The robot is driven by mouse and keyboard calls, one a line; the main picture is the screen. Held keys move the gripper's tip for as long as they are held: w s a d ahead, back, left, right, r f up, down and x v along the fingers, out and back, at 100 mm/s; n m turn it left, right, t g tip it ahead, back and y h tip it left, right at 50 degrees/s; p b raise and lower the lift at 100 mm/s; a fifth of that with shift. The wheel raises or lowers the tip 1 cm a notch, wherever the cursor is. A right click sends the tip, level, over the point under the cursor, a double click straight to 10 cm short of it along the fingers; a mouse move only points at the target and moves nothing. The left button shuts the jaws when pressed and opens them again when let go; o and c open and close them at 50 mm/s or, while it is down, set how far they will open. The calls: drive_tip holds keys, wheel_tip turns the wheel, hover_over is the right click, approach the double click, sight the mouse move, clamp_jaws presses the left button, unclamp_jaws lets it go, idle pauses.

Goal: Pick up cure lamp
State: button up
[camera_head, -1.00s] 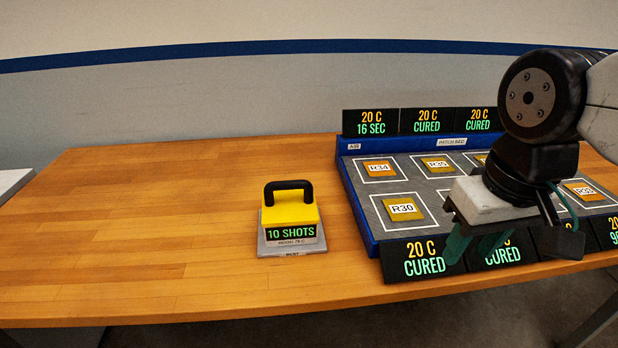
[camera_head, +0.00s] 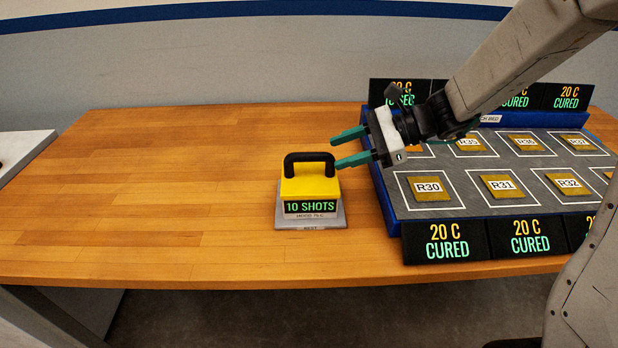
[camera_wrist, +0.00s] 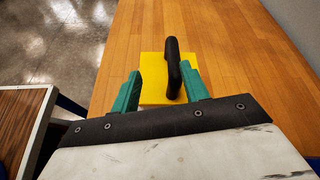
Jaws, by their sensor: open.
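The cure lamp (camera_head: 310,188) is a yellow block with a black arched handle and a display reading "10 SHOTS". It sits on a grey rest plate (camera_head: 340,218) on the wooden table. My gripper (camera_head: 338,150) is open and empty, with green fingers pointing left, just right of the lamp's handle in the head view. In the wrist view the lamp (camera_wrist: 153,75) lies beyond the fingertips, its handle roughly between the lines of the two fingers of my gripper (camera_wrist: 160,82). I see no contact with the handle.
A blue-edged patch bed (camera_head: 385,205) with several labelled amber patches stands to the right, with display panels (camera_head: 447,241) along its front and back. The wooden table (camera_head: 150,200) is clear left of the lamp. A white surface (camera_head: 22,150) stands at the far left.

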sight(322, 153)
drive_tip(key=shift+w+a+f+m+t, duration=0.25)
drive_tip(key=shift+w+f+m, duration=0.25)
drive_tip(key=shift+w, duration=0.3)
drive_tip(key=x, duration=0.7)
drive_tip(key=shift+w+a, duration=0.2)
drive_tip(key=shift+w, duration=0.1)
clamp_jaws()
drive_tip(key=shift+r, duration=0.1)
idle(0.4)
